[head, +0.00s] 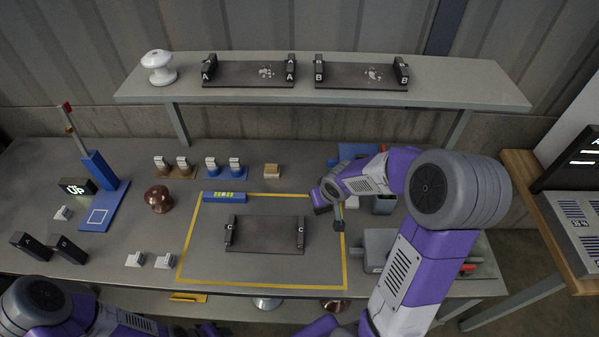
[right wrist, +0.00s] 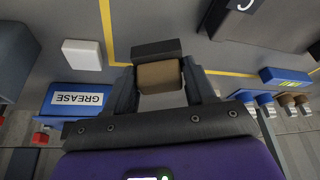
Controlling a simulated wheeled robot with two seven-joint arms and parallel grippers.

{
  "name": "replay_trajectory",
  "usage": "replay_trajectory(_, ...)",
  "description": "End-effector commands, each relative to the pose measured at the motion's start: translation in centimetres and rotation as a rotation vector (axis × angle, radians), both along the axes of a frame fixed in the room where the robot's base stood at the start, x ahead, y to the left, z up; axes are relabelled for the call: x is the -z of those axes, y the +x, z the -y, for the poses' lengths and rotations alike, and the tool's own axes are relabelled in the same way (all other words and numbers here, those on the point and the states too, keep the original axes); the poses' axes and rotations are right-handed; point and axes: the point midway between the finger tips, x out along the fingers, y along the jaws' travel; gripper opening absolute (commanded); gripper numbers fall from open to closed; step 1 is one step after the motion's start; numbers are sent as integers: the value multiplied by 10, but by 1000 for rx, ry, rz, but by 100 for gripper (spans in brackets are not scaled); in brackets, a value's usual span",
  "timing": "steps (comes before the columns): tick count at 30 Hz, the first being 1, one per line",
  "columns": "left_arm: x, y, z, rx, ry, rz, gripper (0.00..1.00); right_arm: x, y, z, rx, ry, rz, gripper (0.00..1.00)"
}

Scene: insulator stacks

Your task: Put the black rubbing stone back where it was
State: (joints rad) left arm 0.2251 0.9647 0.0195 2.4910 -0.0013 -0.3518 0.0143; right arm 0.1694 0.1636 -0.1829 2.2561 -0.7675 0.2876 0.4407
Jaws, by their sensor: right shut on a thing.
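My right gripper (head: 338,212) hangs above the right side of the yellow-taped area. It is shut on a block with a brown part near the fingers and a black part beyond; I take it as the black rubbing stone (right wrist: 155,48). In the right wrist view it sits between the two fingers of the right gripper (right wrist: 160,82). In the head view the stone shows small and dark (head: 339,226), apart from the table.
A brown insulator (head: 158,199) and blue stand (head: 98,170) are left. A shelf (head: 450,85) runs behind.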

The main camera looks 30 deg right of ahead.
Motion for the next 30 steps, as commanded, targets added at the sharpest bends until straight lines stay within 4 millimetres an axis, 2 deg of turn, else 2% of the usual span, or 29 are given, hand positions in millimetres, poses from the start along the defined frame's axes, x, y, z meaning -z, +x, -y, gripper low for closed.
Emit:
replay_trajectory(6, -11, 0, 0, 0, 0, 1, 49, -1, 52, 8, 1, 1, 0, 14)
replay_trajectory(18, -15, 0, 0, 0, 0, 1, 49, -1, 138, 22, 1, 2, 2, 14)
replay_trajectory(24, -15, 0, 0, 0, 0, 1, 49, -1, 163, 25, 0, 1, 1, 14)
replay_trajectory(30, -13, 0, 0, 0, 0, 1, 49, 5, 168, 26, 0, 1, 0, 14)
